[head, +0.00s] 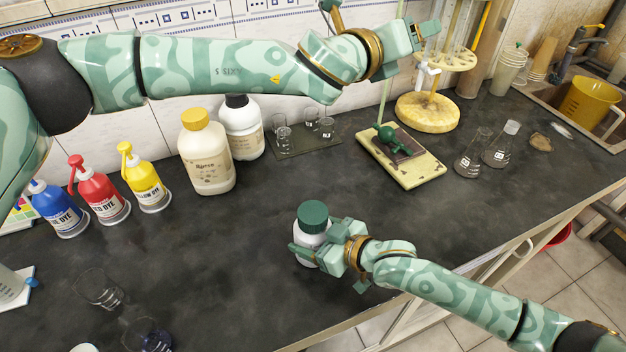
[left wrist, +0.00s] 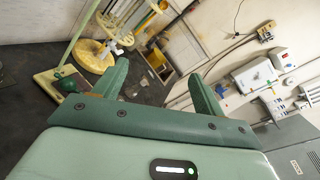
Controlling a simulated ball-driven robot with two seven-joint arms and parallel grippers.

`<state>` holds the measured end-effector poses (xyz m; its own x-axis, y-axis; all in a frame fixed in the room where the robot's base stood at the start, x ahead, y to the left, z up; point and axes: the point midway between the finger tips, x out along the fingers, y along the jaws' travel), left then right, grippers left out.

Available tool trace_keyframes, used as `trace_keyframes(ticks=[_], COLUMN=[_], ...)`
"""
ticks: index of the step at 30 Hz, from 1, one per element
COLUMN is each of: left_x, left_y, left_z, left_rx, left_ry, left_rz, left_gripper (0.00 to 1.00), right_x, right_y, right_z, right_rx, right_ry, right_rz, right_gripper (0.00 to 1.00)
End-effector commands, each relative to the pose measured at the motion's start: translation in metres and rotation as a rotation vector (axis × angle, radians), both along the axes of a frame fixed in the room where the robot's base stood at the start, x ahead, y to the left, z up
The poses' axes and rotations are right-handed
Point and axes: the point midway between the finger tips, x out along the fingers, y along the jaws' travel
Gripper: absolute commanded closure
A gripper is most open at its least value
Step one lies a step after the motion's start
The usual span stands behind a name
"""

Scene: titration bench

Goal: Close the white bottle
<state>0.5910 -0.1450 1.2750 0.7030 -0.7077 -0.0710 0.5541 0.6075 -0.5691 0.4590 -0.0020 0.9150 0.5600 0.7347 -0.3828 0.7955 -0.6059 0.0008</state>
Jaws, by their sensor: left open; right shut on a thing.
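A small white bottle (head: 307,240) with a dark green cap (head: 313,215) stands near the front of the dark bench in the head view. The cap sits on top of the bottle; I cannot tell whether it is screwed tight. My right gripper (head: 322,246) is shut on the bottle's body, below the cap, and hides part of it. My left gripper (head: 428,34) is high over the back of the bench, far from the bottle. In the left wrist view its two fingers (left wrist: 160,88) are apart with nothing between them.
A yellow-capped bottle (head: 208,160) and a black-capped white bottle (head: 242,130) stand at the back. Blue, red (head: 98,193) and yellow dye bottles are at left. A stirrer plate (head: 410,170), flasks (head: 473,155) and a round yellow stand (head: 428,110) are at right.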

Motion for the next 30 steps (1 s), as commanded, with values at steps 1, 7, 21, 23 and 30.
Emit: trace_keyframes(ticks=[1, 7, 21, 23, 30], left_x=[-0.015, -0.087, -0.124, -0.122, -0.13], left_y=[-0.013, -0.04, 0.094, 0.113, 0.145], left_z=[0.002, -0.038, -0.189, -0.193, -0.196], left_rx=[-0.008, 0.146, 0.936, 0.979, 0.98], left_ry=[-0.009, 0.12, 0.844, 0.918, 1.141], left_rz=[-0.105, -0.529, -0.287, -0.165, 0.134], left_gripper=[0.29, 0.29, 0.29, 0.29, 0.29], right_x=[0.0, 0.0, 0.0, 0.0, 0.0], right_y=[0.0, 0.0, 0.0, 0.0, 0.0], right_z=[-0.001, 0.0, 0.0, 0.0, 0.0], right_rx=[-0.001, -0.001, 0.0, 0.0, 0.0], right_ry=[0.001, 0.001, 0.0, 0.0, 0.0], right_rz=[0.0, 0.0, 0.0, 0.0, 0.0], right_gripper=[0.92, 0.92, 0.92, 0.92, 0.92])
